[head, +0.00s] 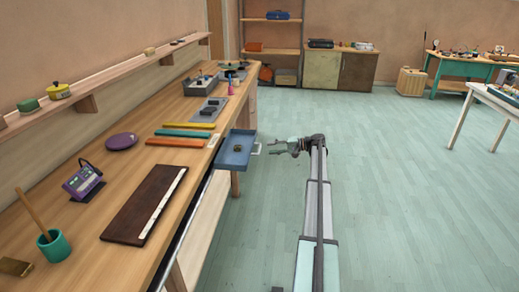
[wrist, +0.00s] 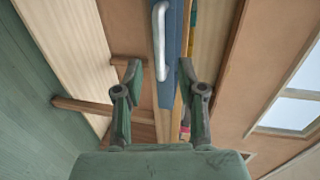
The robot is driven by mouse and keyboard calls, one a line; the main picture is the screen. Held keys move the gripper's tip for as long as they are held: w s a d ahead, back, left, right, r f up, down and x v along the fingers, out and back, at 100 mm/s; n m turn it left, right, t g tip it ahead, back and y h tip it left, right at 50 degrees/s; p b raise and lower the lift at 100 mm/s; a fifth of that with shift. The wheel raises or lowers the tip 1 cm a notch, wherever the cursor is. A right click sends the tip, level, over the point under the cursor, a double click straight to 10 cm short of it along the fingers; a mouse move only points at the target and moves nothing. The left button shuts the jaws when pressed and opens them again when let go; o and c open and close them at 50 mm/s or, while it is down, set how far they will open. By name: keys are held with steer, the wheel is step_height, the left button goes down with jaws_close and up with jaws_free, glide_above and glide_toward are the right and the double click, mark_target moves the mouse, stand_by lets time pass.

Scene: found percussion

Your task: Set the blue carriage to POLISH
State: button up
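The blue carriage (head: 236,150) looks like a shallow tray at the bench's right edge, with a small dark item (head: 238,148) on it. Its pale handle (head: 257,149) sticks out on the right side. In the wrist view the blue front (wrist: 172,35) and pale bar handle (wrist: 159,40) lie ahead, between the lines of the fingers. My gripper (head: 276,147) is open and empty, just right of the handle and apart from it; its spread fingers also show in the wrist view (wrist: 159,72). No POLISH marking is readable.
The wooden bench (head: 130,195) holds a dark board (head: 145,203), coloured bars (head: 182,133), a purple disc (head: 121,141) and a teal cup (head: 54,246). A dark rail (head: 180,255) runs along its edge.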

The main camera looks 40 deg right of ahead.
mark_target(259, 149)
steer(key=p+x, duration=0.1)
steer(key=x, duration=0.6)
jaws_close()
